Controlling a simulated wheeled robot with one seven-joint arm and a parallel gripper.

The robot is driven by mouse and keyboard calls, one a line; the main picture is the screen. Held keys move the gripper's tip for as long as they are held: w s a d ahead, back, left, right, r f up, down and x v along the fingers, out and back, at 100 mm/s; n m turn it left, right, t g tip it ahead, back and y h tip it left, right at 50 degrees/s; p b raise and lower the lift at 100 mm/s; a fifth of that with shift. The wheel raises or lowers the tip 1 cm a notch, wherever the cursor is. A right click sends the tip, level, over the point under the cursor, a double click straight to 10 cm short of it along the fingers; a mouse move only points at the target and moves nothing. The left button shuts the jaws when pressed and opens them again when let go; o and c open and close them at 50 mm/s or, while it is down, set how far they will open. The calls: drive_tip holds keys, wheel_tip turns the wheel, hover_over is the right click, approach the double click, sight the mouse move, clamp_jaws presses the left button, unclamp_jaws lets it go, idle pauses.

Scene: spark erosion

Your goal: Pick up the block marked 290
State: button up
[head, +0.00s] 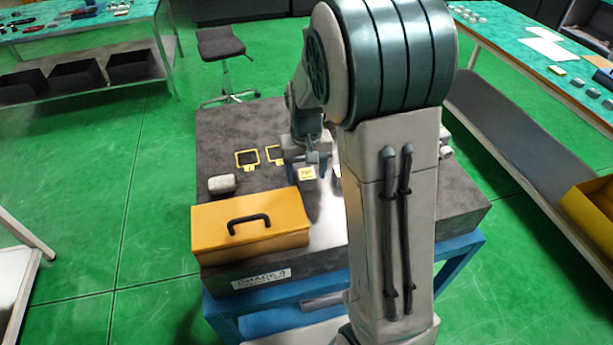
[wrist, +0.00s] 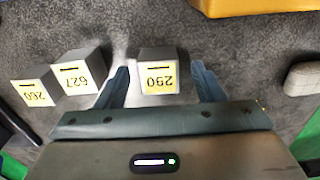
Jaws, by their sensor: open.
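The block marked 290 (wrist: 158,76) is grey with a yellow label, which reads upside down in the wrist view. It sits on the dark grey surface (wrist: 240,60). My gripper (wrist: 160,72) is open, with one finger on each side of this block and gaps visible between. Whether the fingers are down at the block's height I cannot tell. In the head view my gripper (head: 310,160) is over the table beside a small yellow-labelled block (head: 306,174), whose number is too small to read; my arm hides much around it.
Blocks marked 627 (wrist: 79,74) and 260 (wrist: 34,92) stand left of 290 in the wrist view. A yellow toolbox (head: 250,230) with a black handle is at the table's front left. A pale rounded object (head: 222,184) lies behind it. Yellow square frames (head: 247,159) lie farther back.

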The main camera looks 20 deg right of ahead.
drive_tip(key=shift+f, duration=0.55)
